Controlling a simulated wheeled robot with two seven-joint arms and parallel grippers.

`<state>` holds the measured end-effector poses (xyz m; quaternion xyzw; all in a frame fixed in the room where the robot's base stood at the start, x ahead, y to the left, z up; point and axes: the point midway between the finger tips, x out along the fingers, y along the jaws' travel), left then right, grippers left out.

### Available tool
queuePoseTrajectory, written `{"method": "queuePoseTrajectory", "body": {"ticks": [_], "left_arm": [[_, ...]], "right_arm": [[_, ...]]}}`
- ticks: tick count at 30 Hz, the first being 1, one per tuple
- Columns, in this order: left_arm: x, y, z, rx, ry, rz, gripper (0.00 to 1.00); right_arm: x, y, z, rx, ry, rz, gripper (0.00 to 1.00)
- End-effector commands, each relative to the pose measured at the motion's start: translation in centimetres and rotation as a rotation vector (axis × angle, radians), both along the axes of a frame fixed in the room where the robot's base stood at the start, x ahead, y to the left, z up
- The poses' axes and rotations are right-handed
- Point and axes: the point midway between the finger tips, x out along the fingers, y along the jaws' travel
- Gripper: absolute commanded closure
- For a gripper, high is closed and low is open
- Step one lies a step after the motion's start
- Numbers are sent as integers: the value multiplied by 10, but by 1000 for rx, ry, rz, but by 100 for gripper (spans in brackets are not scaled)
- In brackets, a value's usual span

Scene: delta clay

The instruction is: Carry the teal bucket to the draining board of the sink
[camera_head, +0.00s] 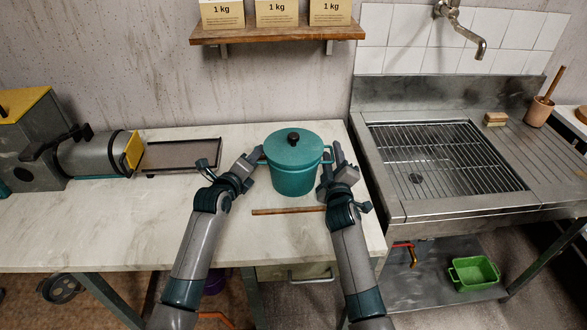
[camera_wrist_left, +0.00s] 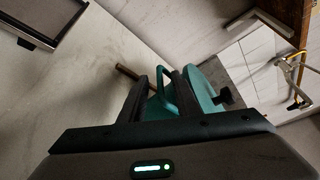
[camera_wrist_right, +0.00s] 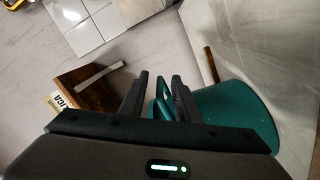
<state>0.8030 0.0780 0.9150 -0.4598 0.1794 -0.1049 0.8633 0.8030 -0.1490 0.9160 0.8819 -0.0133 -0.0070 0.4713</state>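The teal bucket (camera_head: 292,175), with a lid and black knob, stands upright on the pale worktop between my two grippers. It has a loop handle on each side. My left gripper (camera_head: 258,155) is at its left side; in the left wrist view the handle (camera_wrist_left: 166,90) lies between the parted fingers. My right gripper (camera_head: 338,160) is at its right side; in the right wrist view the other handle (camera_wrist_right: 161,100) lies between the fingers, with gaps visible. The sink's ridged metal draining board (camera_head: 533,150) is at the far right, beside the wire-grid-covered basin (camera_head: 425,160).
A wooden stick (camera_head: 287,211) lies in front of the bucket. A dark tray (camera_head: 180,155) and a grey machine (camera_head: 90,155) stand left. A brush (camera_head: 495,119) and a brown pot (camera_head: 539,111) sit at the sink's back right. A shelf (camera_head: 280,33) hangs above. The sink's raised rim borders the worktop.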

Motion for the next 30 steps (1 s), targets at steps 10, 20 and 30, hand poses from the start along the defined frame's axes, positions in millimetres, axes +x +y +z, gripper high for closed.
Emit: {"method": "queuePoseTrajectory", "body": {"ticks": [10,20,30], "left_arm": [[1,0,0,0,0,0,80],[1,0,-1,2,1,1,100],[1,1,-2,3,2,0,100]], "right_arm": [[1,0,0,0,0,0,80],[1,-1,1,1,-1,-1,100],[1,-1,2,2,-3,-1,100]]}}
